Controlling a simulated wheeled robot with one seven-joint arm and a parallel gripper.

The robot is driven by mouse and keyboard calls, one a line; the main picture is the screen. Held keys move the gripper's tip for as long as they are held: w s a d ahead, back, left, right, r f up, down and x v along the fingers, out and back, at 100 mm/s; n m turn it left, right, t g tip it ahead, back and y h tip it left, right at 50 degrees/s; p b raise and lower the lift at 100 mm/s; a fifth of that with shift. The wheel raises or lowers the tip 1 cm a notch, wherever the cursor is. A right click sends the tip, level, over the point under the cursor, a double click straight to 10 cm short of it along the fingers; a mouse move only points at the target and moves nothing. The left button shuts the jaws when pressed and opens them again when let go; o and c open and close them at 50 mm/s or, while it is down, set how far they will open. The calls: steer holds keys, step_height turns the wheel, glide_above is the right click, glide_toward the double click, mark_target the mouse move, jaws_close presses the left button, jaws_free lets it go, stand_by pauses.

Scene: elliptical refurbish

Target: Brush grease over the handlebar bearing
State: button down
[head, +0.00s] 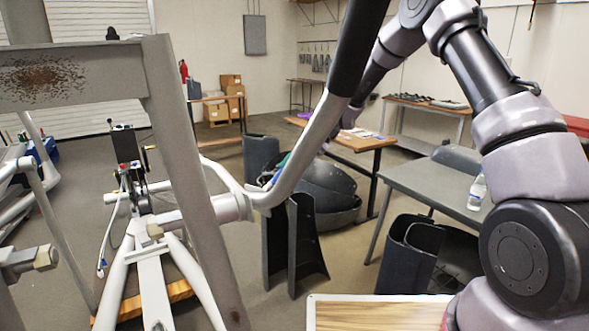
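The elliptical's handlebar (318,130) runs from a black grip at the top centre down a bent grey tube. Its lower end meets a light grey collar, the handlebar bearing (232,208), on the horizontal shaft left of centre. My arm reaches over from the right and passes down behind the handlebar. My gripper is mostly hidden behind the tube, so its fingers cannot be made out. A small blue-green piece (279,170) shows just behind the tube, above the bearing; I cannot tell what it is or whether it is held. No grease can be made out.
A grey, rust-speckled frame post (190,170) stands in front at left. Dark grey cover panels (292,245) stand on the floor behind the bearing. A grey table (425,182) with a bottle (477,192) is at right. A wooden-topped surface (375,315) is at the bottom.

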steer(key=shift+w+a, duration=0.3)
steer(key=shift+w, duration=0.05)
steer(key=shift+s, duration=0.1)
steer(key=shift+s+d+r, duration=0.7)
steer(key=shift+s+d, duration=1.1)
steer(key=shift+s, duration=0.75)
steer(key=shift+w+a, duration=0.6)
steer(key=shift+w, duration=0.3)
steer(key=shift+w+a, duration=0.6)
steer(key=shift+w, duration=0.25)
steer(key=shift+w+a, duration=0.6)
steer(key=shift+w, duration=0.3)
steer(key=s+d, duration=0.3)
steer(key=s, duration=0.2)
steer(key=shift+s+d, duration=0.25)
